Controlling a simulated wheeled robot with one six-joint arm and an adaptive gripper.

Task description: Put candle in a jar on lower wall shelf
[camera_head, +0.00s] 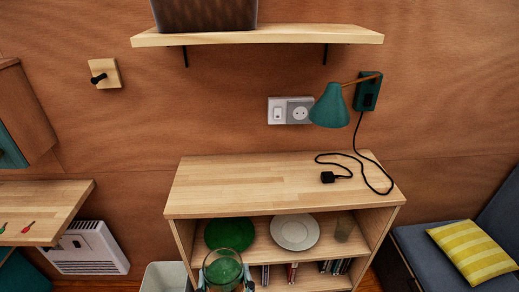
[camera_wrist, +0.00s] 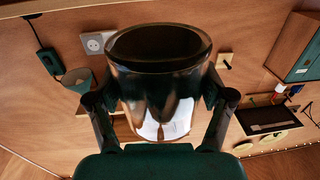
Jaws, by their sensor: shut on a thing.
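The candle in a jar (camera_wrist: 160,85) is a dark, glossy glass jar in the wrist view. The two black fingers of my gripper (camera_wrist: 160,98) are shut on its sides. In the head view the jar (camera_head: 222,270) is at the bottom edge, in front of the low cabinet, and looks see-through with green showing in it. My gripper (camera_head: 223,284) is mostly cut off there. A wooden wall shelf (camera_head: 300,37) on black brackets is at the top, well above the jar. No other wall shelf shows, so I cannot tell whether it is the lower one.
A dark basket (camera_head: 205,14) stands on the shelf's left and middle; its right end is bare. A green lamp (camera_head: 329,108) juts from the wall below.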

